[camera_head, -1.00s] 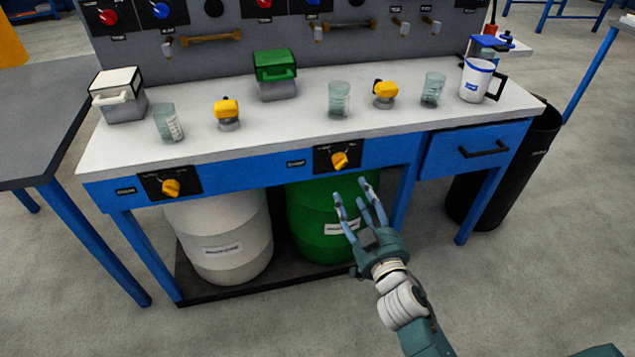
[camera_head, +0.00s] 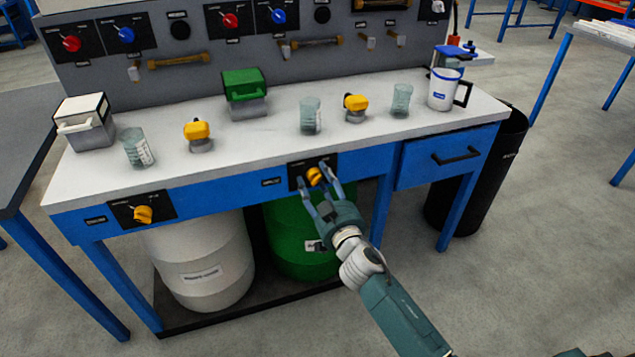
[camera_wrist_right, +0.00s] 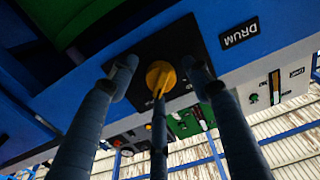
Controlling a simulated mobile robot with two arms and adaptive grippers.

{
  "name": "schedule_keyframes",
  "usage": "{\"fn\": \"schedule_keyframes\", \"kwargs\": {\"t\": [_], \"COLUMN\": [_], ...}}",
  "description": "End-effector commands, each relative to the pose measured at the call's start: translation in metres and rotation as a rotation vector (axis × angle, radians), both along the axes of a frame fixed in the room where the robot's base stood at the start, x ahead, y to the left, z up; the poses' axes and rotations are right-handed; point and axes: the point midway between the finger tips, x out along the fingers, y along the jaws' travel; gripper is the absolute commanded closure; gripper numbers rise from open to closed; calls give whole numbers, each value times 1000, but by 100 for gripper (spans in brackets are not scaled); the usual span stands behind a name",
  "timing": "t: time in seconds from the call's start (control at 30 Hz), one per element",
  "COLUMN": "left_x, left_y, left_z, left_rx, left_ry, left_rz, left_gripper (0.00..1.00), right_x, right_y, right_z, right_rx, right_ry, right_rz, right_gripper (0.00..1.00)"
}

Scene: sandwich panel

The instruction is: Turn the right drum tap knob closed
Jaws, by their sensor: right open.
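The right drum tap knob (camera_head: 314,176) is yellow and sits on a black plate on the blue front rail, above the green drum (camera_head: 290,235). My right gripper (camera_head: 316,184) is open at this knob, its fingers spread around it. In the right wrist view the knob (camera_wrist_right: 160,77) shows between the fingers (camera_wrist_right: 158,90), with the middle finger in front of its lower part. I cannot tell whether any finger touches it. The left drum tap knob (camera_head: 143,214) is yellow, on its own black plate above the white drum (camera_head: 205,260). My left gripper is not in view.
The white worktop (camera_head: 260,145) above holds glass beakers, two yellow-topped valves, a green-lidded box (camera_head: 245,90), a white-lidded box (camera_head: 86,120) and a mug (camera_head: 443,90). A blue drawer (camera_head: 445,157) is right of the knob. The floor in front is clear.

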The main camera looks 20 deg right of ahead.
Motion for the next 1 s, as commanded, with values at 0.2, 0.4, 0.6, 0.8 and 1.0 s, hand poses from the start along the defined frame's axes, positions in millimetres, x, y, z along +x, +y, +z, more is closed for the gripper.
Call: {"fn": "schedule_keyframes", "kwargs": {"t": [0.2,0.4,0.6,0.8,1.0], "left_x": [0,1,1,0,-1], "left_y": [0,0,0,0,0], "left_z": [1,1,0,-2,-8], "left_rx": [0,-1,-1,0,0], "left_ry": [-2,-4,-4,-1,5], "left_rz": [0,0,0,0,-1], "left_gripper": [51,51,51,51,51], "right_x": [0,0,-1,-1,-1], "right_y": [0,0,0,0,-1], "right_z": [0,-1,-2,-2,-3], "right_rx": [0,0,-8,-66,-198], "right_ry": [0,1,3,2,-1], "right_rz": [0,0,0,0,-1], "right_gripper": [65,96,96,96,96]}}
